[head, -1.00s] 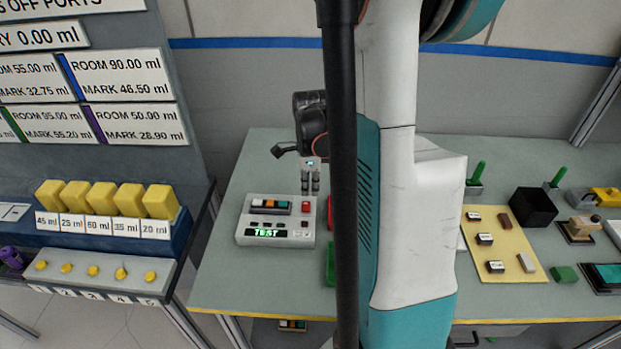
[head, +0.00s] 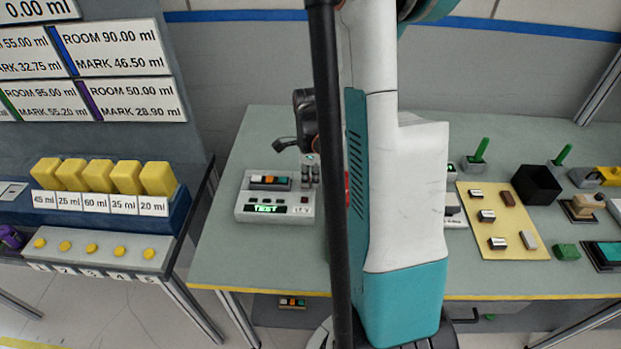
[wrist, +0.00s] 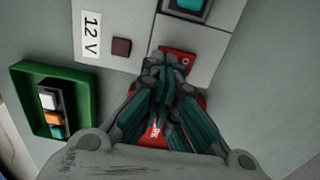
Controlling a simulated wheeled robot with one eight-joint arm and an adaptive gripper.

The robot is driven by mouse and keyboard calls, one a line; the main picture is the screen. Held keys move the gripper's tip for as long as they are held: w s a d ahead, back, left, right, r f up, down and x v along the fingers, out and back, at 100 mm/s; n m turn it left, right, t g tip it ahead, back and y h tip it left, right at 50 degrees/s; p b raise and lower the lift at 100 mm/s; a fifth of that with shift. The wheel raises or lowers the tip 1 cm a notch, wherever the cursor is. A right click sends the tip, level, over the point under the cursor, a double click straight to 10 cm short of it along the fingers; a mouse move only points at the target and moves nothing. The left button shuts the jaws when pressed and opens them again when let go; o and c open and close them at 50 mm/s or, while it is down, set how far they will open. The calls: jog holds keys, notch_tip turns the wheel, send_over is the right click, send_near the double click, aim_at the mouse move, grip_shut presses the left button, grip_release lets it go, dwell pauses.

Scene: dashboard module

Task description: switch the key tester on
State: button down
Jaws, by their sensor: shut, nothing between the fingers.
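The key tester (head: 250,215) is a pale box with a lit green TEST display (head: 265,209) and a module with white, orange and teal keys (head: 270,180) in its top. In the wrist view it shows a 12 V label (wrist: 91,34), a dark red square (wrist: 121,47) and a red switch (wrist: 180,60) with a ring mark. My gripper (wrist: 164,65) is shut and empty, its tips over the red switch and partly hiding it. I cannot tell whether they touch. In the head view my gripper (head: 309,183) is at the tester's back right corner.
A green tray (wrist: 88,125) holds another keyed module near the tester. A red tray-like thing (wrist: 200,103) lies partly hidden under my gripper. A yellow board (head: 515,245) with small blocks lies to the right. The table (head: 245,265) is clear before the tester.

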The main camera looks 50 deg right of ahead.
jog(key=shift+s+f, duration=0.1)
jog(key=shift+f, duration=0.05)
jog(key=shift+d, duration=0.1)
jog(key=shift+w+d+r, duration=0.25)
jog(key=shift+w+d, duration=0.25)
jog(key=shift+w, duration=0.05)
jog(key=shift+r+p, duration=0.3)
jog(key=shift+p, duration=0.05)
notch_tip(320, 180, up, 13)
jog(key=s+a+p, duration=0.1)
jog(key=p, duration=0.3)
jog(key=shift+a+r, duration=0.15)
jog(key=shift+a, duration=0.15)
jog(key=shift+s, duration=0.1)
